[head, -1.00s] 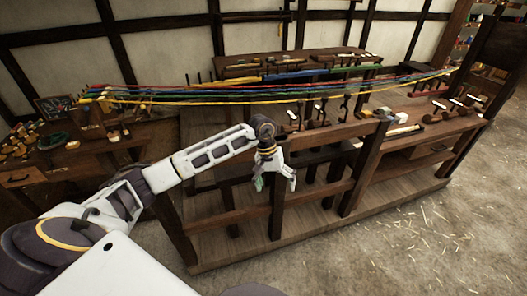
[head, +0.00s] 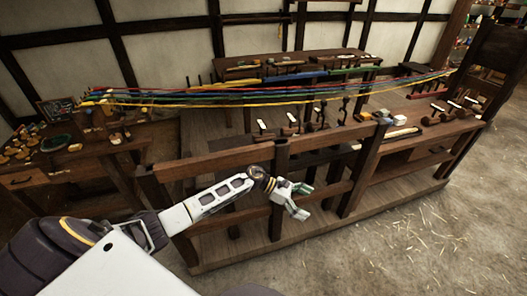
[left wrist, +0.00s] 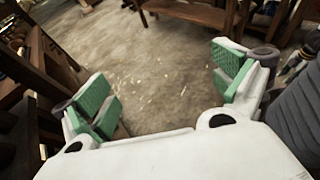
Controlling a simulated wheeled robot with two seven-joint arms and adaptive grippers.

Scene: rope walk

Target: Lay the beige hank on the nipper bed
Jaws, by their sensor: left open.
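My left gripper (head: 304,201) is open and empty, held in front of the wooden frame's rails with its fingers towards the right. In the left wrist view its green-padded fingers (left wrist: 165,88) stand wide apart, with only floor between them. A pale beige elongated thing (head: 403,132), perhaps the beige hank, lies on the bench at the right, beyond my gripper and well apart from it. It is too small to be sure. I cannot tell which part is the nipper bed. My right gripper is not in view.
The wooden frame (head: 215,157) with posts and rails stands between my arm and the benches. Coloured ropes (head: 270,95) stretch across above it. A cluttered table (head: 75,160) stands at the left. The straw-strewn floor (head: 420,225) is open at the right.

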